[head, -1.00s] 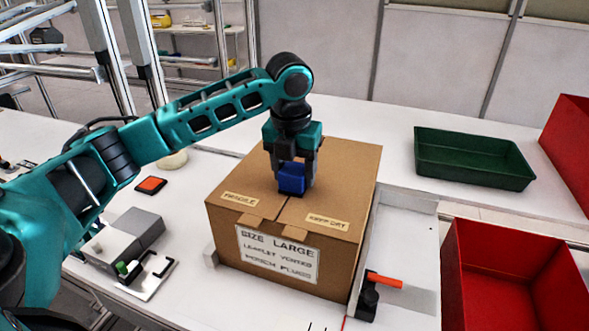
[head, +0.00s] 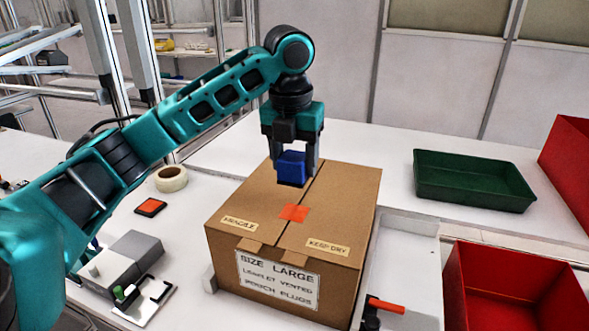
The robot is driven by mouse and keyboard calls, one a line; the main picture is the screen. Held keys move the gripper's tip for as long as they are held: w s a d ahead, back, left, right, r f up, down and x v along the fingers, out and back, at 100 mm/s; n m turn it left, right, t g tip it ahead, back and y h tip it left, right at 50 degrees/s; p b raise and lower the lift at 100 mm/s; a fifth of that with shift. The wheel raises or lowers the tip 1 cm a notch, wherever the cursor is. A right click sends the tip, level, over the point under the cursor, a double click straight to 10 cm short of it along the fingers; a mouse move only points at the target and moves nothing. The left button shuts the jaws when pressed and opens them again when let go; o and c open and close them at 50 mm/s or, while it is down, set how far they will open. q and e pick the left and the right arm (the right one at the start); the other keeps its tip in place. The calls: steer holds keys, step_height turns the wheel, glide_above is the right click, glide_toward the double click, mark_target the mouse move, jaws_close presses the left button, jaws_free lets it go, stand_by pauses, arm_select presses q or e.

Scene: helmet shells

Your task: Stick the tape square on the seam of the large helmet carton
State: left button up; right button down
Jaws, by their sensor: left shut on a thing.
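The large helmet carton (head: 340,205) is closed on the table, with its "SIZE LARGE" label facing front. An orange-red tape square (head: 293,212) lies across the middle seam of its top and looks flat. My left gripper (head: 293,158) is shut on a blue block (head: 291,168). It holds the block above the carton top, apart from the tape square and farther back in the picture. My right gripper is not in view.
A dark pad with an orange top (head: 151,207) and a tape roll (head: 171,179) lie left of the carton. A grey device (head: 130,254) is at front left. A green tray (head: 475,190) and red bins (head: 510,290) are at right.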

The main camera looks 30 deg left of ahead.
arm_select(q)
steer(key=shift+r, duration=2.55)
